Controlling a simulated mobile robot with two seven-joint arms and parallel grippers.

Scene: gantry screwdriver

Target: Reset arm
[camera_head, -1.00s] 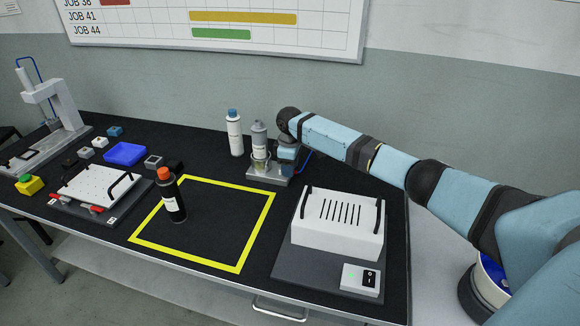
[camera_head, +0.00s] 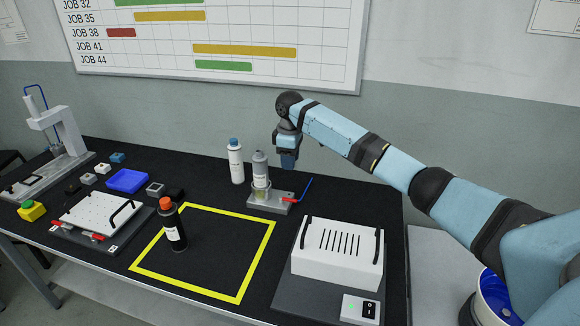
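My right arm reaches in from the right, and its gripper (camera_head: 288,163) hangs pointing down above the back of the black table. It is just behind and above a small grey fixture (camera_head: 268,203) with a red clamp handle (camera_head: 290,199) and a blue lever, and looks apart from it. The gripper's fingers are small and close together, and I cannot tell whether they are open or shut. A grey-capped canister (camera_head: 260,168) stands upright in the fixture. My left gripper is not in view.
A white bottle (camera_head: 236,161) stands left of the fixture. A black bottle with an orange cap (camera_head: 172,224) stands inside the yellow square (camera_head: 238,298). A white slotted box (camera_head: 337,267) is at the front right. A gantry screwdriver (camera_head: 52,127) and white plate (camera_head: 97,213) are at the left.

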